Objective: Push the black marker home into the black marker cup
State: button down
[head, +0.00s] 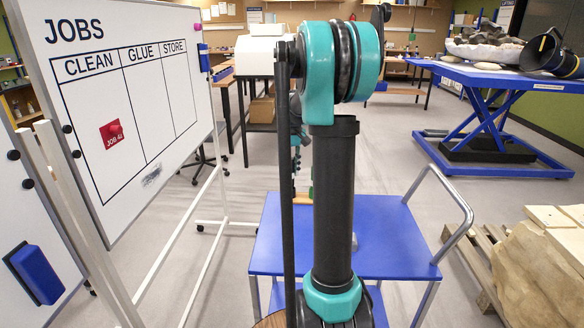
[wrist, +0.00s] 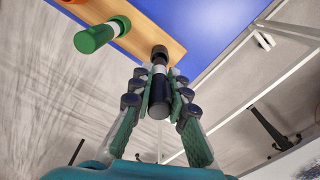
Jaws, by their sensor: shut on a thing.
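In the wrist view my gripper (wrist: 159,100) is shut on the black marker (wrist: 157,109), with a finger on each side. The marker's dark rounded end faces the camera and a pale band shows beyond the fingertips. Past that band is the black marker cup (wrist: 159,51), at the edge of a wooden strip. The marker lines up with the cup and its far end meets it; how deep it sits I cannot tell. In the head view my arm hides the marker and cup.
A green marker (wrist: 95,37) stands in a dark green cup on the wooden strip (wrist: 155,27), left of the black one. An orange thing shows at the top left corner. The blue cart top (head: 393,240) is largely bare. A whiteboard (head: 130,100) stands left.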

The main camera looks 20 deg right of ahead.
aim_at(292, 159)
jog(key=shift+f, duration=1.3)
jog(key=shift+f, duration=0.25)
dwell(0.4)
dwell(0.4)
jog(key=c, duration=1.4)
grip_release()
jog(key=shift+r, duration=3.6)
